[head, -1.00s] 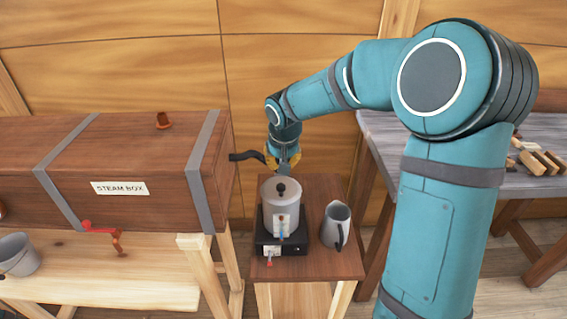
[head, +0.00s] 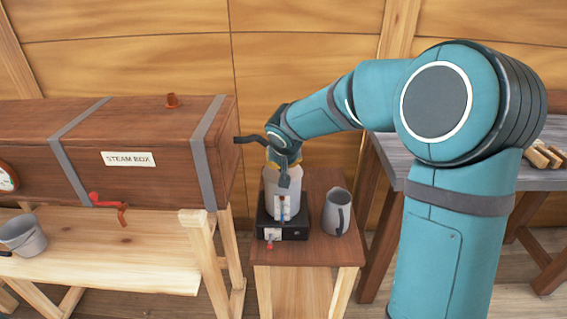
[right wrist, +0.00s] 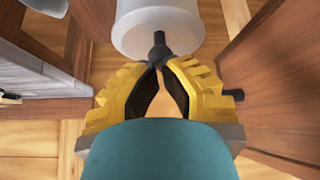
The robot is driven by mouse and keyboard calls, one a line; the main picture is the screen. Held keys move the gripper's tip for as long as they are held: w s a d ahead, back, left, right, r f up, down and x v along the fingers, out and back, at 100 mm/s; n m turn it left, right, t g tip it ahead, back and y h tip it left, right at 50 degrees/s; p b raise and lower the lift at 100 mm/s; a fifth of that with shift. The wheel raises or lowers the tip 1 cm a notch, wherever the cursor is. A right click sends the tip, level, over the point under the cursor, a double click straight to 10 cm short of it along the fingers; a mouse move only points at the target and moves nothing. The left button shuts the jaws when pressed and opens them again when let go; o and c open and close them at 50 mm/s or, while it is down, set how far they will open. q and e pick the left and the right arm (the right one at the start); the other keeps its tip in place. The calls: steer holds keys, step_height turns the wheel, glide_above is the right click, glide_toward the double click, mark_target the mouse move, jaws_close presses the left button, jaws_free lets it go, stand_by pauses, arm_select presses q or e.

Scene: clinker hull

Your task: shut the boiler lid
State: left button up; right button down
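The boiler (head: 270,196) is a pale grey cylinder on a black base on the small wooden stand. In the right wrist view its pale top (right wrist: 128,40) shows with a dark knob (right wrist: 159,45) on it. My right gripper (head: 284,176) is just over the boiler and hides most of its top in the head view. In the right wrist view its yellow fingertips (right wrist: 158,66) are drawn together, right at the knob, with nothing clearly held. Whether they touch the knob, and how the lid sits, I cannot tell. My left gripper is out of view.
A grey jug (head: 336,211) stands right of the boiler on the stand (head: 308,253). The wooden steam box (head: 140,135) is at left, with a black pipe (head: 250,138) reaching towards the boiler. A grey workbench (head: 400,160) stands behind my right arm.

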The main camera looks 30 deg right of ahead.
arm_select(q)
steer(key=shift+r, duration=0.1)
arm_select(e)
steer(key=shift+r, duration=0.1)
steer(key=shift+w+r+p, duration=0.1)
steer(key=shift+r+p, duration=0.25)
steer(key=r+p, duration=0.1)
steer(key=r, duration=0.1)
steer(key=r+p, duration=0.1)
steer(key=shift+w+a+r+p, duration=0.1)
steer(key=shift+w+r+p, duration=0.2)
arm_select(q)
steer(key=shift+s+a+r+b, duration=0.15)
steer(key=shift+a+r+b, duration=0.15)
steer(key=shift+b, duration=1)
arm_select(e)
steer(key=s+a+f, duration=0.2)
steer(key=s+a, duration=0.2)
steer(key=s, duration=0.4)
steer(key=shift+s+a+f, duration=0.35)
steer(key=shift+a+f, duration=0.05)
